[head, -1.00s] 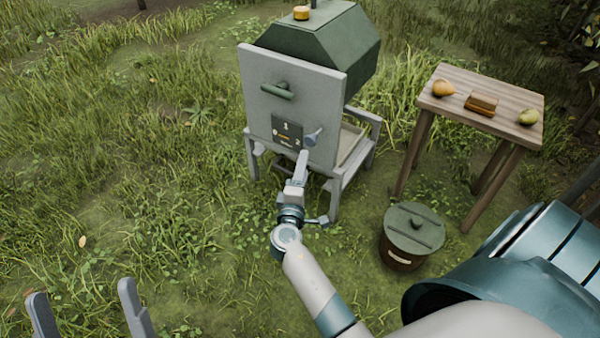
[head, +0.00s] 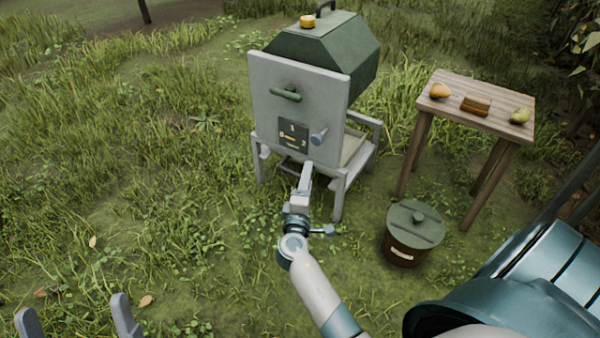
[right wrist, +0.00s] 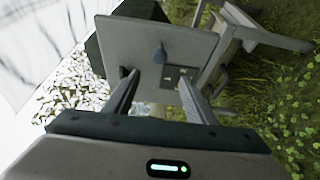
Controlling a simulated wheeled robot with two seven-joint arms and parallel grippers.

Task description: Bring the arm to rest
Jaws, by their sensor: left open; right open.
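My right gripper (head: 307,172) is in front of the grey panel (head: 293,100) of a green-hooded machine, just below its blue-grey knob (head: 319,136). In the right wrist view its two fingers (right wrist: 155,82) are spread with nothing between them. The knob (right wrist: 160,54) shows beyond the fingertips, apart from them. My left gripper (head: 74,312) shows only as two spread fingers at the bottom left edge, over grass and empty; the rest of that arm is out of view.
A lidded bucket (head: 404,253) stands on the grass right of my right arm. Grass at the left is open.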

